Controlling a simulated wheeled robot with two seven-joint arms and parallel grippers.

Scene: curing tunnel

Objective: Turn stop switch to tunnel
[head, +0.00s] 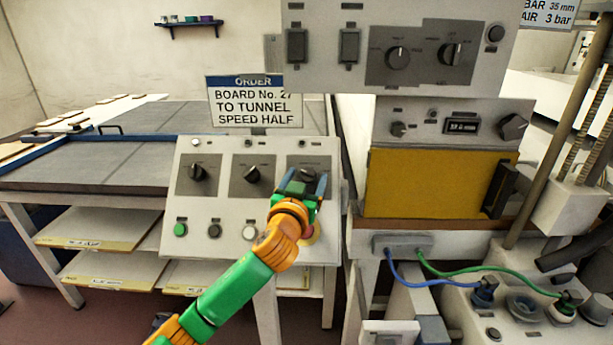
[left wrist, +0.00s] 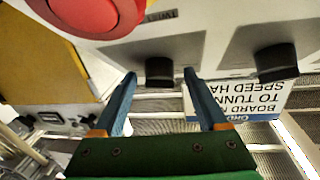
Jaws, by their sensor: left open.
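A pale control panel (head: 222,217) has a row of three black rotary switches: left (head: 197,172), middle (head: 252,174) and right (head: 306,173). Their labels are too small to read, so I cannot tell which is the stop switch. My left gripper (head: 303,179) is open in front of the right switch. In the left wrist view its blue fingers (left wrist: 158,84) stand either side of that black knob (left wrist: 159,70); contact cannot be told. The middle knob (left wrist: 276,62) is off to the right there. My right gripper is not in view.
A red mushroom button (left wrist: 98,12) sits close by, mostly hidden by my arm in the head view. An order sign (head: 253,102) reads board No. 27 to tunnel, speed half. A yellow-fronted unit (head: 425,183) stands right. Push buttons (head: 180,230) line the panel's lower part.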

